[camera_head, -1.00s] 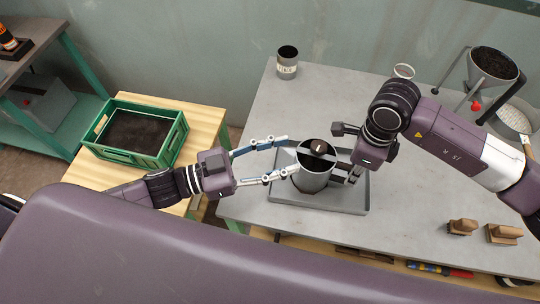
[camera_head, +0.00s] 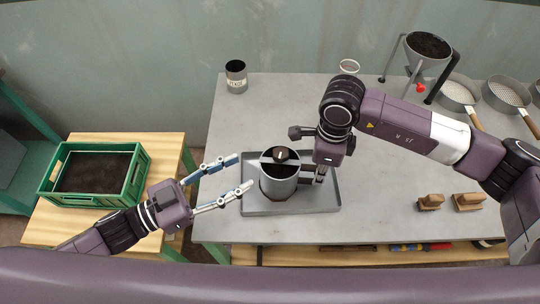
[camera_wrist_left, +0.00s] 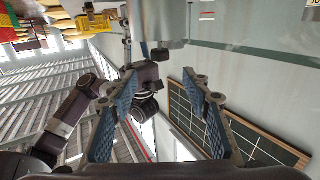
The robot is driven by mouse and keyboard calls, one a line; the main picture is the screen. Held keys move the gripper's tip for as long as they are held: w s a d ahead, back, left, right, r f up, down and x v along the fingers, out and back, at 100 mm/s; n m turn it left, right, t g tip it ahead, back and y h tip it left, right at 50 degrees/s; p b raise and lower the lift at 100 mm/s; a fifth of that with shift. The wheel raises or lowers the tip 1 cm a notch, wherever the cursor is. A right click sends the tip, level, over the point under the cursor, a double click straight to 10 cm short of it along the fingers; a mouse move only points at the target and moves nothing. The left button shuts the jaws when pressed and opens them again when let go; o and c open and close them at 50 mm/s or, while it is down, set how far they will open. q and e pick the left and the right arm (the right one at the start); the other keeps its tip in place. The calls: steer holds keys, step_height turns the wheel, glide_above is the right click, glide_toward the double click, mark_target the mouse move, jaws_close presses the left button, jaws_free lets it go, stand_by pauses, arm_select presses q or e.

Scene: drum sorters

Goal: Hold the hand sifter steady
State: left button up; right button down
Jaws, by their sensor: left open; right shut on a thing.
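The hand sifter (camera_head: 279,187) is a grey metal cylinder with a bar and knob across its open top. It stands upright over a shallow grey tray (camera_head: 333,207). My right gripper (camera_head: 310,172) is at the sifter's right side, shut on it; the exact grip is partly hidden by the wrist. My left gripper (camera_head: 243,172) is open and empty to the left of the sifter, its two fingers pointing toward it, apart from it. In the left wrist view the open fingers (camera_wrist_left: 160,85) have nothing between them, and a grey cylindrical surface shows at the top.
A green crate of dark soil (camera_head: 137,181) sits on a wooden table at left. On the grey bench (camera_head: 230,130) are a labelled can (camera_head: 236,77), a funnel of soil on a stand (camera_head: 424,66), round sieves (camera_head: 459,93) and wooden-backed brushes (camera_head: 468,202). The bench left of the tray is clear.

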mark_target(274, 156)
stand_by(0.3)
arm_select(q)
steer(key=w+d+m, duration=0.2)
steer(key=d+m, duration=0.1)
steer(key=m, duration=0.9)
steer(key=w+d+m, duration=0.2)
steer(key=d+m, duration=0.1)
steer(key=m, duration=0.9)
steer(key=w+d+m, duration=0.2)
steer(key=d+m, duration=0.2)
steer(key=m, duration=0.8)
steer(key=shift+w+d+f, duration=0.1)
steer(key=shift+w, duration=0.1)
